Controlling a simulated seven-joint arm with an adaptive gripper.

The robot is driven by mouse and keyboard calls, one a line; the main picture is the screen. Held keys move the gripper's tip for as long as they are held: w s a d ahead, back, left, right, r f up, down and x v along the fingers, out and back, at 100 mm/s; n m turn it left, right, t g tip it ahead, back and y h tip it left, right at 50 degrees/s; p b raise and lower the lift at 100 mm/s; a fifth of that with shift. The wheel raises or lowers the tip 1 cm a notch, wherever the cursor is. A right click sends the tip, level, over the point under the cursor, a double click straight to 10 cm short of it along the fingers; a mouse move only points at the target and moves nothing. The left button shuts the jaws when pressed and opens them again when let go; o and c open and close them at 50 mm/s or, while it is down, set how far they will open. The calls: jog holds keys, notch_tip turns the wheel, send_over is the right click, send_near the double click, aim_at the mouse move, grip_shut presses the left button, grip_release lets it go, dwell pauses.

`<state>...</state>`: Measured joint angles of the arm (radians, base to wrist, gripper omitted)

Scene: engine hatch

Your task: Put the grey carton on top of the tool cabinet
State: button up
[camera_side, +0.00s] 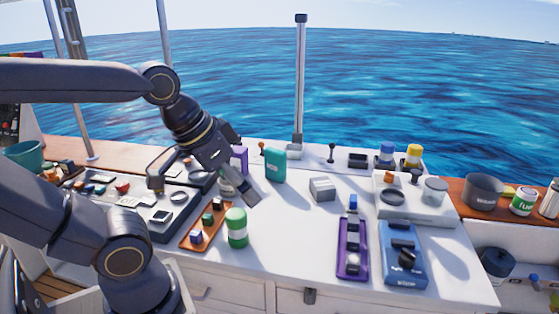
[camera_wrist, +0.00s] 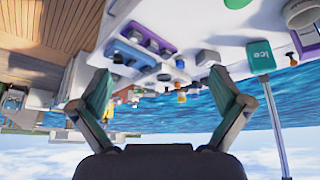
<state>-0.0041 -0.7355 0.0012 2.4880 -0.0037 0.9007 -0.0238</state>
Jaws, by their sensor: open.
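The grey carton (camera_side: 322,189) is a small box standing alone near the middle of the white counter. In the wrist view, which is upside down, a small grey block that looks like it (camera_wrist: 207,57) shows near one fingertip, apart from it in depth.
A teal carton (camera_side: 275,164) and a purple carton (camera_side: 240,158) stand close to my gripper. A purple tray (camera_side: 352,250) and a blue unit (camera_side: 403,258) lie at front right. A pole (camera_side: 300,85) rises behind.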

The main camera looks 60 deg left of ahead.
jog(key=shift+s+f, duration=0.1)
jog(key=shift+s, duration=0.1)
jog(key=shift+m, duration=0.3)
